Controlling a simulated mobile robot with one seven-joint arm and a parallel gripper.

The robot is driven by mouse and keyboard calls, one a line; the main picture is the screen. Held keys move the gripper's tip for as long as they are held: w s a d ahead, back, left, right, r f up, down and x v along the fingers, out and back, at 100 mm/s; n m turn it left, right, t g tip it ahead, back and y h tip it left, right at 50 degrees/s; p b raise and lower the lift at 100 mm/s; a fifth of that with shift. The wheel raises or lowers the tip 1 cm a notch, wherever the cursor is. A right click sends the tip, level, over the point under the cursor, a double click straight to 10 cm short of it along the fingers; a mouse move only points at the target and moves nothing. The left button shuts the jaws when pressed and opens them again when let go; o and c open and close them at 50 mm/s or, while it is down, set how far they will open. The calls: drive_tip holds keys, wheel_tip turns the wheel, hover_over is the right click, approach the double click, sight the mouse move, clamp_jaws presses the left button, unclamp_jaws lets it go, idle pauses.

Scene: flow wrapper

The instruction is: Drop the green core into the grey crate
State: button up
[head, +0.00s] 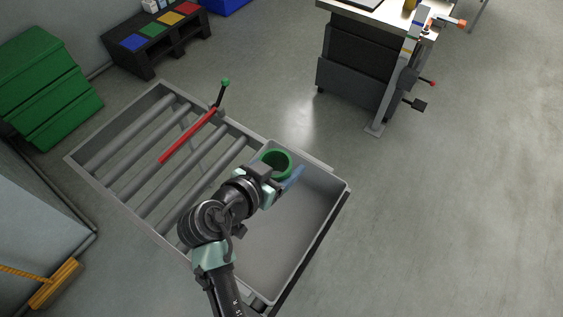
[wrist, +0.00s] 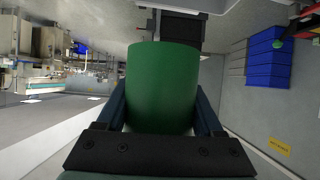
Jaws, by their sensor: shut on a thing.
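The green core (head: 277,163) is a short, hollow green cylinder. It also fills the middle of the wrist view (wrist: 163,85), between the two blue fingers. My gripper (wrist: 163,112) is shut on its sides; in the head view my gripper (head: 281,172) holds it over the far end of the grey crate. The grey crate (head: 290,238) is a large open box, and the part of its floor that shows is bare. My arm hides the crate's near left side. The height of the core above the crate floor is hard to tell.
A roller conveyor (head: 125,182) adjoins the crate on the left, with a red bar (head: 188,136) across its rollers. Green bins (head: 50,90) stand at far left. A dark machine (head: 360,62) stands at the back. Floor right of the crate is clear.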

wheel_tip(320, 180, down, 16)
drive_tip(key=b, duration=1.4)
drive_tip(key=shift+w, duration=0.15)
drive_tip(key=shift+f, duration=0.1)
drive_tip(key=o, duration=1.4)
drive_tip(key=shift+c, duration=0.2)
drive_tip(key=v, duration=1.3)
drive_tip(key=shift+b, duration=0.3)
